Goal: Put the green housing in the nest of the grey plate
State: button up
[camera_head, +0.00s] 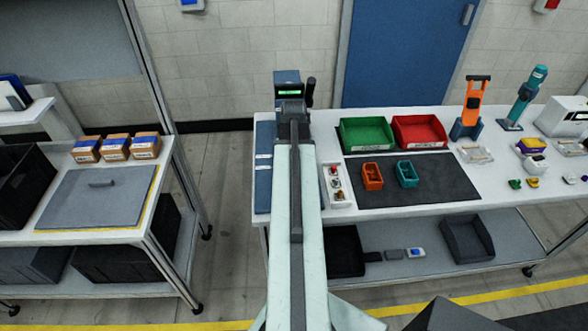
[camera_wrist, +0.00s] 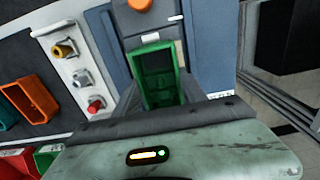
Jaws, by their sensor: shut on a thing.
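The green housing (camera_wrist: 158,68), an open box, is between the dark fingers of my gripper (camera_wrist: 160,92) in the wrist view. The gripper is shut on it. Behind it lies a grey plate-like surface (camera_wrist: 121,37) with an orange round part (camera_wrist: 139,4) and a white label. I cannot tell whether the housing touches this surface, and no empty nest is clearly seen. In the head view my arm hides the housing and the fingers.
An orange housing (camera_head: 372,176) and a teal housing (camera_head: 406,174) stand on the dark mat (camera_head: 445,188). A white tray of small parts (camera_head: 337,197) lies beside my arm. Green (camera_head: 367,134) and red bins (camera_head: 419,131) stand behind. A cart (camera_head: 160,170) is at left.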

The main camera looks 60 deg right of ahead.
jog(key=shift+f, duration=0.35)
jog(key=o, duration=1.6)
jog(key=shift+c, duration=0.2)
notch_tip(320, 180, up, 8)
jog(key=p, duration=0.7)
jog(key=shift+r+p, duration=0.1)
jog(key=shift+p, duration=0.25)
